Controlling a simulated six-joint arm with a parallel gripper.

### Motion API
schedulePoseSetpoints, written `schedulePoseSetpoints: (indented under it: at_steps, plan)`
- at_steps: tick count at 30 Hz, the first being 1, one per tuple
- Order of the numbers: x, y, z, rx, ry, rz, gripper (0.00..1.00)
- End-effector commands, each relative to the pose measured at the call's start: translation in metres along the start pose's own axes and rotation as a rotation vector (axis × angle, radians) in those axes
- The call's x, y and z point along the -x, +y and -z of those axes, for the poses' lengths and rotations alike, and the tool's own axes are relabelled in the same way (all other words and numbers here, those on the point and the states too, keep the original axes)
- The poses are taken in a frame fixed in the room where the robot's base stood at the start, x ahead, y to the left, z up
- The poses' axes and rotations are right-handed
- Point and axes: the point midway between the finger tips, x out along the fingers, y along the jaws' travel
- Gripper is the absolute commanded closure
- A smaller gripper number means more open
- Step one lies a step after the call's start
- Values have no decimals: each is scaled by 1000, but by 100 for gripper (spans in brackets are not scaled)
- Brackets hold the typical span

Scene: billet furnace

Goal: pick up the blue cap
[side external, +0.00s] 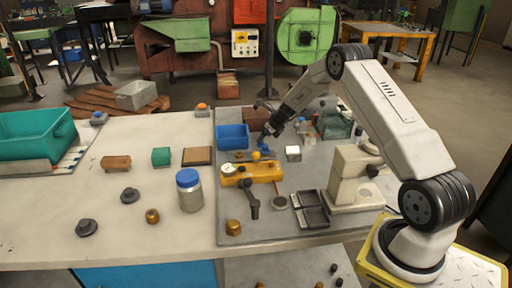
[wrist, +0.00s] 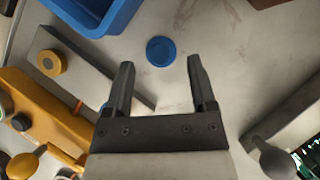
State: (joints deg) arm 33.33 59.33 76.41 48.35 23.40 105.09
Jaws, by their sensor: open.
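The blue cap (wrist: 161,50) is a small round blue disc lying flat on the grey surface in the wrist view. My gripper (wrist: 160,66) is open and empty. The cap shows between the lines of its two fingers, level with and just beyond the fingertips, with no visible contact. In the side external view my gripper (side external: 268,132) points down over the grey plate, right of the blue bin. Small blue shapes show below it, but I cannot tell which is the cap.
The blue bin (wrist: 92,14) stands close to the cap's upper left. A grey bar (wrist: 85,66) and yellow fixture (wrist: 45,115) lie left of my fingers. Another grey bar (wrist: 296,126) lies right. A jar with a blue lid (side external: 189,190) stands farther left on the bench.

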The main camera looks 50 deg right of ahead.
Motion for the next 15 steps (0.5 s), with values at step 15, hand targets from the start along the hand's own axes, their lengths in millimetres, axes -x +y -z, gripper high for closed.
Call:
schedulePoseSetpoints:
  at_steps: [15]
  plan:
    - [-27,0,0,-1,0,1,28]
